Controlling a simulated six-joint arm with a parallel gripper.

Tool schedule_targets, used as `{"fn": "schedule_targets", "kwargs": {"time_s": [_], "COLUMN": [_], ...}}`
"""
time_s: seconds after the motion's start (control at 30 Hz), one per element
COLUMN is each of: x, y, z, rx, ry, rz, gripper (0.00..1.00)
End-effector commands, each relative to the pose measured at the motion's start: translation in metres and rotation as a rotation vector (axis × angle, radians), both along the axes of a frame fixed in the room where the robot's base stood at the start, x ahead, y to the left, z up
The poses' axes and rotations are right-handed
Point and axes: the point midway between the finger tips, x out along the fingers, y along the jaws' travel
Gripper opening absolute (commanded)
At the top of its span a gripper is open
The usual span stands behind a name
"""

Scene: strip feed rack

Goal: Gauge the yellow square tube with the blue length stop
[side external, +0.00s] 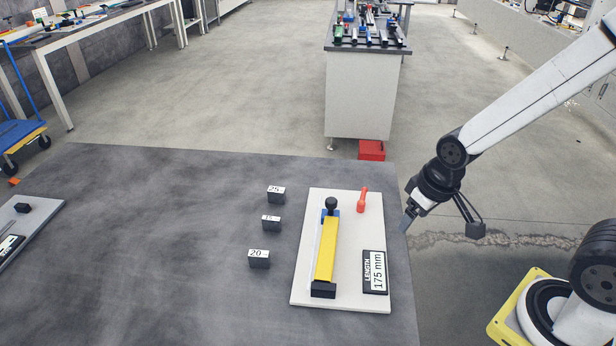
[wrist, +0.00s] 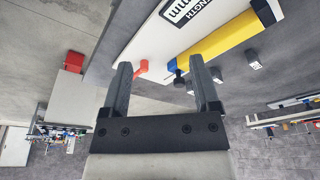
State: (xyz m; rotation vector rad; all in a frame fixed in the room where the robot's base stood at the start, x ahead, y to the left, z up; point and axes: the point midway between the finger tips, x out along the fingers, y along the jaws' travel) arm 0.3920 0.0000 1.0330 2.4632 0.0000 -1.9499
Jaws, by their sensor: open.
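The yellow square tube (side external: 327,248) lies lengthwise on a white gauge board (side external: 350,290), its near end at a black end block (side external: 323,290). The blue length stop (side external: 324,214), topped by a black knob (side external: 331,203), is at its far end; I cannot tell whether they touch. The display (side external: 374,272) reads "LENGTH 175 mm". A red handle (side external: 362,200) stands at the board's far right. My gripper (side external: 406,221) is open and empty, right of the board near the table edge. In the wrist view, the tube (wrist: 220,41) and knob (wrist: 179,79) show beyond the fingers.
Dark blocks labelled 25 (side external: 276,195), a middle one with an unclear label (side external: 271,223), and 20 (side external: 259,259) stand left of the board. A grey board (side external: 40,222) lies at the far left. The table between is clear. A red box (side external: 371,150) is on the floor behind.

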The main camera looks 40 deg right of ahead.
Motion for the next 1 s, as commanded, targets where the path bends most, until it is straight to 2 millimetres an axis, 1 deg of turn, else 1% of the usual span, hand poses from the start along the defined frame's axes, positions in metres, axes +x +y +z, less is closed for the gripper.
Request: {"fn": "schedule_targets", "kwargs": {"time_s": [0.17, 0.27, 0.37, 0.47, 0.77, 1.0], "x": [0.002, 0.008, 0.019, 0.036, 0.105, 0.158], "y": [0.0, 0.001, 0.001, 0.003, 0.01, 0.017], "z": [0.0, 0.001, 0.002, 0.004, 0.005, 0.0], "rx": [0.0, 0.0, 0.001, 0.002, 0.003, 0.003], "ry": [0.001, 0.006, 0.018, 0.035, 0.108, 0.168], "rz": [0.0, 0.0, 0.0, 0.001, 0.002, 0.001], "gripper": [0.79, 0.79, 0.79, 0.79, 0.79, 0.79]}}
